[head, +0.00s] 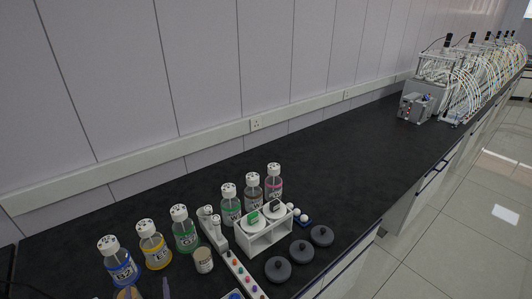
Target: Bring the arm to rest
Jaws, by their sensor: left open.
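Only a small part of my left gripper (151,292) shows, at the bottom edge left of centre, as slim purplish fingertips. It is open, and I see nothing between the fingers. The rest of it and most of its arm are cut off by the frame. It is in front of the blue-labelled bottle (121,268) and the yellow-labelled bottle (154,249), apart from both as far as I can tell. My right gripper is not in view.
A beige cup (203,261), a strip with coloured knobs (240,270) and dark round lids (278,269) are nearby. The black bench (350,150) is clear towards the reactors (440,75).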

